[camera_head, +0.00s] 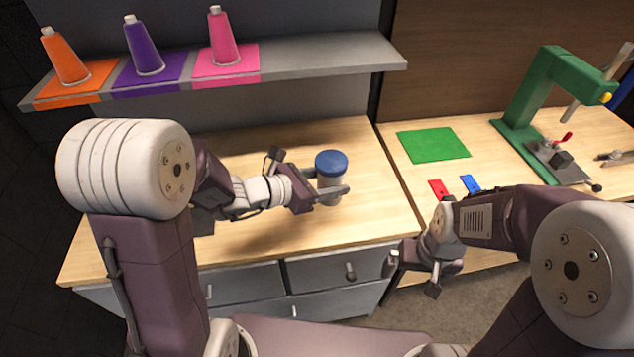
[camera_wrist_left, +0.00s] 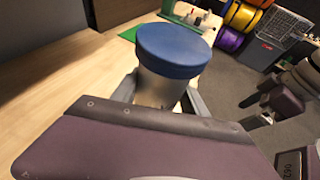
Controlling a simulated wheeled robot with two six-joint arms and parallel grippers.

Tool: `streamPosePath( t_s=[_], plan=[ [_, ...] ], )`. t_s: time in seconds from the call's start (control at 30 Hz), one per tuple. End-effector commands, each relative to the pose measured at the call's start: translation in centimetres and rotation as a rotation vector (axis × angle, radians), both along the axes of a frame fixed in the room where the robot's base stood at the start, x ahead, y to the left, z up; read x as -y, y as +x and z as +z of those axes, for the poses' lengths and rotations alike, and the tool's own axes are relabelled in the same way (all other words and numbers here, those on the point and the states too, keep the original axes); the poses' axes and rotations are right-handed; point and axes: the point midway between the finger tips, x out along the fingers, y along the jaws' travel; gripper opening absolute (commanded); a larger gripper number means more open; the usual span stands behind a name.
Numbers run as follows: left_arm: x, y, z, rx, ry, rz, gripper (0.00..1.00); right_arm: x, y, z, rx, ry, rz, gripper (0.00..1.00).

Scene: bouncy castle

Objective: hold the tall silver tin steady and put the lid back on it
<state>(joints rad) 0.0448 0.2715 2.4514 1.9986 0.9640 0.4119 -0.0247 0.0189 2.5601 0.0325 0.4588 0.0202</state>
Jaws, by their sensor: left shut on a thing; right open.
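The tall silver tin (camera_head: 327,184) stands upright on the wooden worktop, left of the gap between the two tables. A blue lid (camera_head: 331,162) sits on top of it; whether it is pressed fully down I cannot tell. My left gripper (camera_head: 331,196) is shut on the tin's body from the left, below the lid. In the left wrist view the tin (camera_wrist_left: 155,90) is between the fingers, with the blue lid (camera_wrist_left: 173,50) covering its top. My right gripper (camera_head: 412,276) is open and empty, lower and to the right of the tin, near the tables' front edges.
A shelf (camera_head: 320,53) above the worktop holds orange, purple and pink cones. The right table has a green mat (camera_head: 433,144), a red piece (camera_head: 438,188), a blue piece (camera_head: 470,184) and a green press (camera_head: 527,105). The worktop (camera_head: 385,205) right of the tin is clear.

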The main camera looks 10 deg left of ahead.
Motion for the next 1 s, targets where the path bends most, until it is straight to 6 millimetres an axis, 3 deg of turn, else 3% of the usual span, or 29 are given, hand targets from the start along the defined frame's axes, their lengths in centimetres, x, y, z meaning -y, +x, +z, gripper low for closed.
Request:
streamPosePath(
  t_s=[0.33, 0.37, 0.53, 1.0],
  plan=[
    [0.2, -0.05, 0.17, 0.001, -0.001, 0.0, 0.0, 0.0, 0.0, 0.0, 0.0, 0.0, 0.0, 1.0],
    [0.2, -0.05, 0.17, 0.001, -0.001, 0.0, 0.49, 0.0, 0.0, 0.0, 0.0, 0.0, 0.0, 1.0],
    [0.19, -0.04, 0.17, 0.001, -0.001, 0.0, 0.02, 0.0, 0.0, 0.0, 0.0, 0.0, 0.0, 1.0],
    [0.19, -0.04, 0.16, 0.001, -0.001, 0.0, 0.0, 0.0, 0.0, 0.0, 0.0, 0.0, 0.0, 1.0]
  ],
)
